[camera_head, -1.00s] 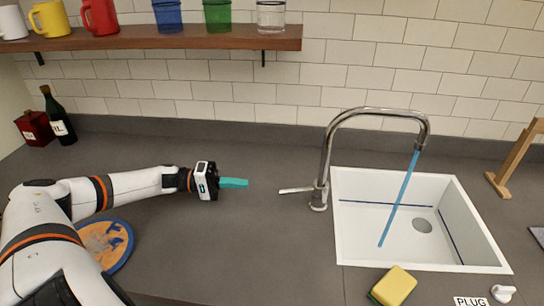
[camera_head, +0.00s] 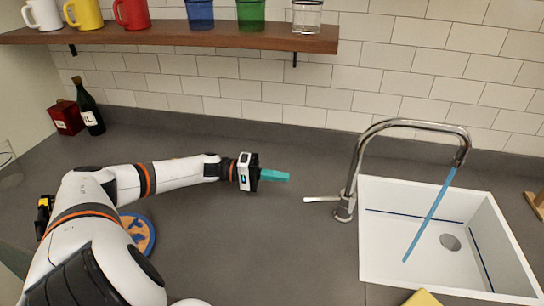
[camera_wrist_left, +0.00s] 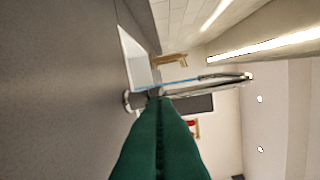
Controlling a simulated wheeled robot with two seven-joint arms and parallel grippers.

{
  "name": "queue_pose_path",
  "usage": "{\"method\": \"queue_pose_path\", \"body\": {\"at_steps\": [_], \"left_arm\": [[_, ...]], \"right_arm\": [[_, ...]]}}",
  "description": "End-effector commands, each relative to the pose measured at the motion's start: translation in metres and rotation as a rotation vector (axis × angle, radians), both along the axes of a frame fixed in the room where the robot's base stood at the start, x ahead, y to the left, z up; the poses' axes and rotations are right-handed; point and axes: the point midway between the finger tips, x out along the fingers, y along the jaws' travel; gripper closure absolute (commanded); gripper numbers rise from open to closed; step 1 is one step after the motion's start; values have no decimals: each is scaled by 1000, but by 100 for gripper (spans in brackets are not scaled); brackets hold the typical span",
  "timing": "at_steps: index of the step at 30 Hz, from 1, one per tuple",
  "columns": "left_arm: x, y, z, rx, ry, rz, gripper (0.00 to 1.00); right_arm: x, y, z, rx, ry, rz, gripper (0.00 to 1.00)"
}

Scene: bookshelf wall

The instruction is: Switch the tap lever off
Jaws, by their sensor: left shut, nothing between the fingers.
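The chrome tap (camera_head: 352,170) stands at the left edge of the white sink, its spout arching right. A blue stream of water (camera_head: 432,212) runs from the spout into the sink. The tap lever (camera_head: 322,199) sticks out to the left from the tap's base. My left gripper (camera_head: 287,176) has teal fingers, shut and empty, pointing right. Its tip is a short way left of the lever, apart from it in the head view. In the left wrist view the closed fingers (camera_wrist_left: 160,140) point toward the tap (camera_wrist_left: 128,100) and partly hide the lever. My right gripper is not in view.
A yellow sponge (camera_head: 423,298) lies at the front edge. A blue-rimmed round plate (camera_head: 149,234) is beside my left arm. A bottle (camera_head: 90,112) and red box (camera_head: 66,118) stand back left. A wooden shelf (camera_head: 180,36) holds mugs and glasses.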

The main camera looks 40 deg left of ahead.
Motion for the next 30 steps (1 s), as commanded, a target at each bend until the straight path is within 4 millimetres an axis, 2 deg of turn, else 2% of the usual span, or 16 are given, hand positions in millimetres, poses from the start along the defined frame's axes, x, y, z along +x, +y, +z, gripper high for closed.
{"method": "queue_pose_path", "body": {"at_steps": [3, 9, 12, 18, 30], "left_arm": [[16, -22, 3, -5, -3, -1, 100], [34, -50, 0, -2, 0, -1, 100], [22, -60, -3, 0, 5, -2, 100], [11, -73, -8, 0, 2, -1, 100], [9, -76, -10, 1, 1, 0, 100]], "right_arm": [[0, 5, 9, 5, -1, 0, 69], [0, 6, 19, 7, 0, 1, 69], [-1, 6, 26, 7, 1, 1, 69], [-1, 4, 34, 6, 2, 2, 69], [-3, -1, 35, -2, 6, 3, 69]]}}
